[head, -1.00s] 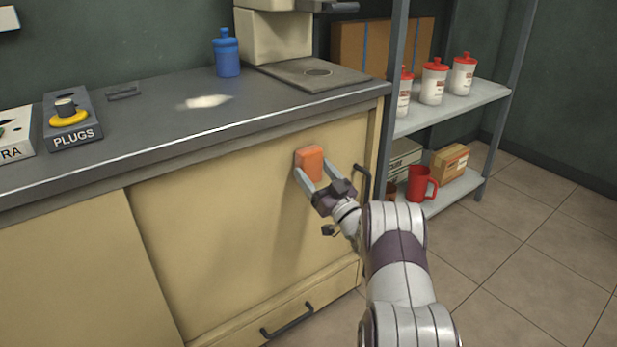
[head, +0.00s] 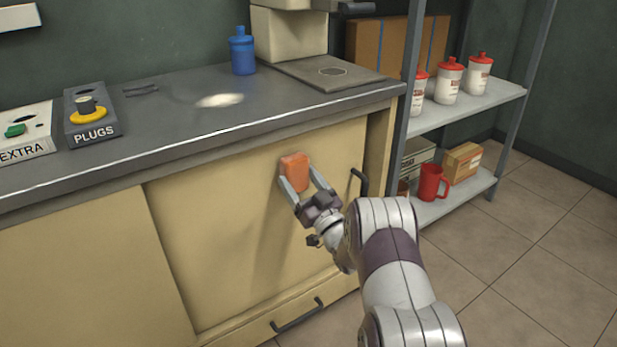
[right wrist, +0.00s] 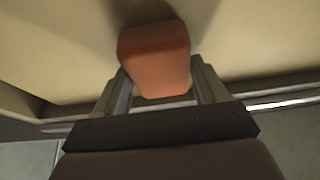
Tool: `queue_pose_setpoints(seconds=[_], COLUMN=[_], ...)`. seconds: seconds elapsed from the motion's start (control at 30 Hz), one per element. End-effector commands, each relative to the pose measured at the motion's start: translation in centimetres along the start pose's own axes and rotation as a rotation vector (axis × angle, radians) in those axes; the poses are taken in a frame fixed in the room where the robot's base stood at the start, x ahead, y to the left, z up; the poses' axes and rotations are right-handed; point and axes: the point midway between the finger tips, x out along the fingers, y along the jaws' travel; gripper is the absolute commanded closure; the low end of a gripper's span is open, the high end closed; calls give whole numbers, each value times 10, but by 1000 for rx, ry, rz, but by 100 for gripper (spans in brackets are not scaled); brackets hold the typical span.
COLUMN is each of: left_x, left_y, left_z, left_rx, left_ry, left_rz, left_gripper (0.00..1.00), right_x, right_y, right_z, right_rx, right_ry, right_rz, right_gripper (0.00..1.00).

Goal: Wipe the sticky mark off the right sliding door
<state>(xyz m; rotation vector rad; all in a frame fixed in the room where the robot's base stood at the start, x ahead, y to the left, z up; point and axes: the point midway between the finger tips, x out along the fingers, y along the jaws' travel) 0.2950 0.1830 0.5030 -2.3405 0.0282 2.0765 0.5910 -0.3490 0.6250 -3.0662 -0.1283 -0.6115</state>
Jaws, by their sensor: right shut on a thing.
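The right sliding door (head: 230,220) is a cream panel under the grey counter, with a dark bar handle (head: 359,182) at its right edge. My right gripper (head: 306,184) is shut on an orange sponge (head: 295,171). The sponge is at the upper right part of the door and appears to be against its face. In the right wrist view the sponge (right wrist: 155,58) sits between the two fingers, with the cream panel around it. I see no sticky mark on the visible door; the patch behind the sponge is hidden. My left gripper is not in view.
The counter (head: 170,110) holds a blue bottle (head: 242,52), a pale smear (head: 219,100) and a PLUGS box (head: 92,115). A drawer handle (head: 298,315) sticks out below the door. A metal shelf (head: 470,105) with white bottles and a red mug (head: 431,183) stands at right.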

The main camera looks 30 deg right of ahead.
Motion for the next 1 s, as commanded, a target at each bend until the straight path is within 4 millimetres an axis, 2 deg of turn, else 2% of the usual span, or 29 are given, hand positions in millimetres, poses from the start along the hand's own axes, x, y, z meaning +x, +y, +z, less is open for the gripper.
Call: queue_pose_setpoints(seconds=[0.23,0.63,1.0], left_x=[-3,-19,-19], left_y=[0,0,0], left_z=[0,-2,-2], left_rx=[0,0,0], left_ry=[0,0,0], left_rz=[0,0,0], left_gripper=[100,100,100], right_x=[-5,-52,-56], right_y=[1,1,1], right_z=[-5,-23,-24], right_rx=[-2,-2,-1], right_ry=[2,0,2], right_rz=[2,2,1], right_gripper=[52,52,52])
